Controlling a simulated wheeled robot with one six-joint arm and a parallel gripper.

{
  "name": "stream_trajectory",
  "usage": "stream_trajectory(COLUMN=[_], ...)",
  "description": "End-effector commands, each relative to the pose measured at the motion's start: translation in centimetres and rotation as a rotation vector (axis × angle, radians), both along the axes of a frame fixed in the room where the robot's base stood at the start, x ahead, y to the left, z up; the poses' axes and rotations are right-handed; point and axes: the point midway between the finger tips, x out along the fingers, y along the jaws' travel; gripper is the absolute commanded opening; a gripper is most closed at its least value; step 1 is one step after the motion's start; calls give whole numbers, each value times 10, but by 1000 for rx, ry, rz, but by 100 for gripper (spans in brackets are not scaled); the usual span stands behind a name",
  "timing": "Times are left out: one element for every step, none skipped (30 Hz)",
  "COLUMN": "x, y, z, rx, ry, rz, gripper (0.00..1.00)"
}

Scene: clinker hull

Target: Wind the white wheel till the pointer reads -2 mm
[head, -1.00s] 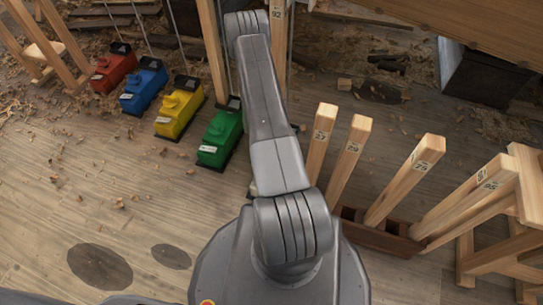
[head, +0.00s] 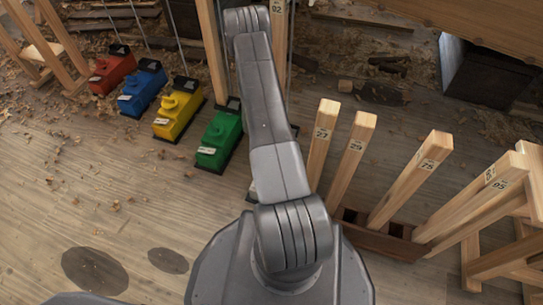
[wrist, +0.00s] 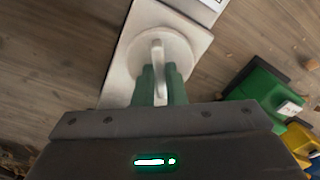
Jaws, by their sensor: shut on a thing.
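The white wheel (wrist: 180,47) is a round disc with a raised bar across it, on a white jack body (wrist: 118,82) in the wrist view. My gripper (wrist: 158,70) has green fingers, one on each side of the bar, and is shut on it. The bar stands nearly upright in the picture. A pale label plate (wrist: 209,3) is cut off at the top edge, and I cannot read it. In the head view my arm hides the wheel and nearly all of the white jack. The pointer and its scale do not show in any view.
Green (head: 219,135), yellow (head: 178,108), blue (head: 143,88) and red (head: 108,72) jacks stand in a row at left. Numbered wooden posts (head: 345,160) stand in a dark rack (head: 385,240) at right. Wooden trestles flank the scene. The floor at lower left is open.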

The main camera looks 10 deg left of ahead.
Motion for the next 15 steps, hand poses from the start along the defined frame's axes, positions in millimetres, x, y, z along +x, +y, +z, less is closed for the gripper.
stream_trajectory(x=[0, 0, 0, 0, 0, 0, 0, 0, 0, 0, 0, 0, 0, 0, 0], y=[0, 0, 0, 0, 0, 0, 0, 0, 0, 0, 0, 0, 0, 0, 0], z=[0, 0, 0, 0, 0, 0, 0, 0, 0, 0, 0, 0, 0, 0, 0], rx=[0, 0, 0, 0, 0, 0, 0, 0, 0, 0, 0, 0, 0, 0, 0], ry=[-1, -1, -1, -1, -1, -1, -1, -1, -1, -1, -1, -1, -1, -1, -1], rz=[-7, -10, -13, -14, -15, -15, -15, -15, -15, -15, -15, -15, -15, -14, -14], gripper=[0, 0, 0, 0, 0, 0, 0, 0, 0, 0, 0, 0, 0, 0, 17])
